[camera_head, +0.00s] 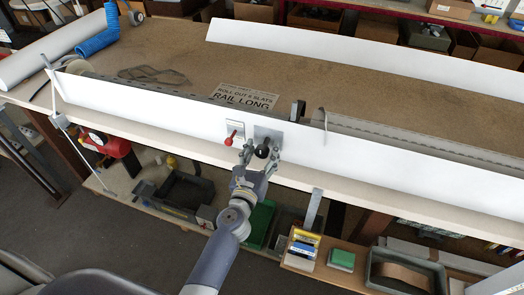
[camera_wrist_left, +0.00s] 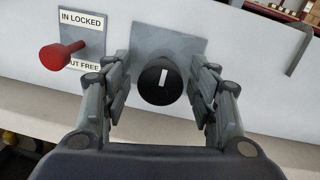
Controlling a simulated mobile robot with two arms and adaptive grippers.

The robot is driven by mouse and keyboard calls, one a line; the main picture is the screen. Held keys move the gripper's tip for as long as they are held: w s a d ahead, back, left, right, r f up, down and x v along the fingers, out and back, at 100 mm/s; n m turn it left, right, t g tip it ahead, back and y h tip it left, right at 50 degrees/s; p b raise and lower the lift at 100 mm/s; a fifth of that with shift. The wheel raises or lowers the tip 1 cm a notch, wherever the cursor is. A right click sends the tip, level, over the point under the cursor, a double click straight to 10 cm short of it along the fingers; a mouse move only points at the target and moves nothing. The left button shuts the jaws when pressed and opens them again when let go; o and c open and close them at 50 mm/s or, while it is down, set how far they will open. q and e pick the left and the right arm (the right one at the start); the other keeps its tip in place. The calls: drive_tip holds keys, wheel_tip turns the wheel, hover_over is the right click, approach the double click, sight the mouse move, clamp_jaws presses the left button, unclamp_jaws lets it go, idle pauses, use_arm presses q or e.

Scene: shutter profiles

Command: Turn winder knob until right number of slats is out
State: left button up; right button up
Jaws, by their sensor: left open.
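The black winder knob (camera_head: 262,152) sits on a grey plate on the white front panel. In the left wrist view the knob (camera_wrist_left: 161,82) has a white upright mark on its face. My left gripper (camera_head: 261,157) is open, with one finger on each side of the knob and visible gaps between. A red-handled pin (camera_head: 230,138) is left of the knob; its plate reads "IN LOCKED" above and "…UT FREE" below. A sign (camera_head: 245,97) behind the panel reads "ROLL OUT", a blurred number, "SLATS" and "RAIL LONG". Grey slat material (camera_head: 400,141) runs behind the panel. My right gripper is not in view.
The brown workbench top (camera_head: 330,85) is mostly clear, with a long white panel (camera_head: 370,50) at the back. A lower shelf holds bins and a green box (camera_head: 342,259).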

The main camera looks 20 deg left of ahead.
use_arm(q)
drive_tip(key=c, duration=1.1)
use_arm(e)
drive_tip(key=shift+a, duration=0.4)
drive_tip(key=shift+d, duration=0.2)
use_arm(q)
drive_tip(key=shift+m, duration=0.3)
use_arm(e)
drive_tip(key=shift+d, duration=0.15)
